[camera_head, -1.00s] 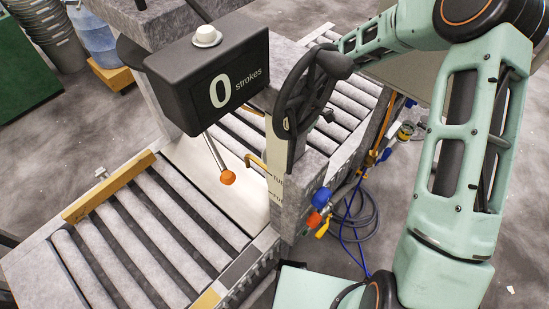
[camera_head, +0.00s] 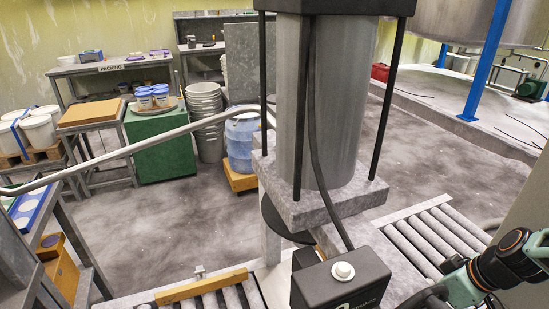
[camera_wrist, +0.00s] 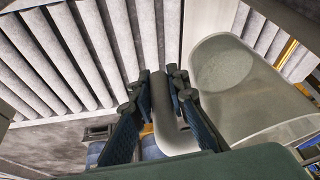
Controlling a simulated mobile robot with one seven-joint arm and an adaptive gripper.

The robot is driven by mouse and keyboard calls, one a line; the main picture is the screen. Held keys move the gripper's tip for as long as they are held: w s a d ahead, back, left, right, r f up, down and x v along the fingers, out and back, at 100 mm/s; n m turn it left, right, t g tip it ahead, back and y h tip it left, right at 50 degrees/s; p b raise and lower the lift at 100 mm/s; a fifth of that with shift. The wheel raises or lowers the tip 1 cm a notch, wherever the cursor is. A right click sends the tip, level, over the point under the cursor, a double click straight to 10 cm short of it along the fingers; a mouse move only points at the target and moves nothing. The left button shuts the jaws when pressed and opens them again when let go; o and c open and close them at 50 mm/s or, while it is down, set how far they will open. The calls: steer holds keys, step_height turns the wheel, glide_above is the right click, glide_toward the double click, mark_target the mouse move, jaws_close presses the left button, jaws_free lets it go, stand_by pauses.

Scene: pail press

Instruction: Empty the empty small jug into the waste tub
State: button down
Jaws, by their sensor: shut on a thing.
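The small jug (camera_wrist: 245,105) is a pale grey, see-through vessel on the right of the wrist view. Its rounded far end looks grainy, and I make out no clear contents. My gripper (camera_wrist: 158,95) has its two dark fingers closed about the jug's upright grey handle, with the jug's body to the right of the fingers. In the head view my arm shows only at the lower right edge, and the gripper and jug are not clearly seen there. I cannot pick out which container is the waste tub.
A grey press column (camera_head: 335,100) with a black counter box (camera_head: 340,280) stands in front. Roller conveyors lie right (camera_head: 430,240) and lower left. Behind are stacked grey pails (camera_head: 207,120), a blue container (camera_head: 243,145) and a green cabinet (camera_head: 160,150). The floor between is clear.

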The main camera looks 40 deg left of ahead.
steer(key=d+r+m+t+h+p, duration=0.3)
steer(key=d+r+m+p, duration=0.8)
steer(key=r, duration=0.8)
steer(key=d+m, duration=0.3)
steer(key=d, duration=0.1)
steer(key=shift+d+r+t+h, duration=0.25)
steer(key=shift+r+t+h, duration=0.05)
steer(key=shift+t+h, duration=0.1)
